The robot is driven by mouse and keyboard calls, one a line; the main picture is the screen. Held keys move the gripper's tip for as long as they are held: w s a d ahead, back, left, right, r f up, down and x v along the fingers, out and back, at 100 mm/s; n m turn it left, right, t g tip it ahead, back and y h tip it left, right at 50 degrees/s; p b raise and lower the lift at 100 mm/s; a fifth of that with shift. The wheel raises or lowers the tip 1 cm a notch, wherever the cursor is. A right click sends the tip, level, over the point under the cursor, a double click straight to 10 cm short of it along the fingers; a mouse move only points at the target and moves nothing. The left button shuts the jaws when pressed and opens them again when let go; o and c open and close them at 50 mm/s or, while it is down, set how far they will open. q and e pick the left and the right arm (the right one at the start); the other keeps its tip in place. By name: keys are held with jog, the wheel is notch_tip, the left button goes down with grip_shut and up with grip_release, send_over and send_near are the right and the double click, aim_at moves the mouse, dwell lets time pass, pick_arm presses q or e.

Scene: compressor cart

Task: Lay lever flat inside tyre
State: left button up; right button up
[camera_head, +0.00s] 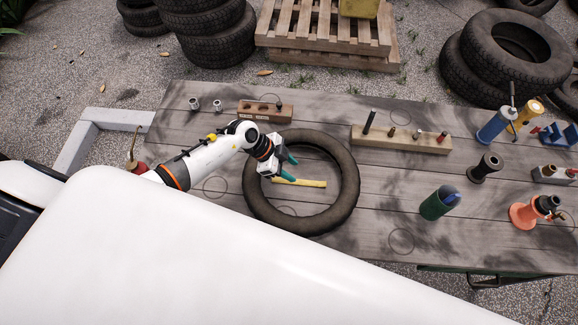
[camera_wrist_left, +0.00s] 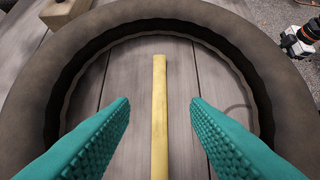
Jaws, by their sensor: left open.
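The tyre (camera_head: 347,201) lies flat on the wooden table. The yellow lever (camera_head: 306,183) lies inside the tyre's opening, apparently flat on the planks. In the left wrist view the lever (camera_wrist_left: 159,110) runs lengthwise between the two teal fingers, with a gap on each side, and its near end is cut off by the frame. The tyre (camera_wrist_left: 95,32) arches around it there. My left gripper (camera_head: 285,167) is over the tyre's opening at the lever's left end, open and not touching it; it also shows in the left wrist view (camera_wrist_left: 159,112).
A wooden block with holes (camera_head: 265,112) stands behind the tyre. A longer block with pegs (camera_head: 400,139) is at the back right.

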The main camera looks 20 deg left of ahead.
pick_arm(q)
jog(key=b+v, duration=0.1)
jog(key=v, duration=1.1)
dwell(0.7)
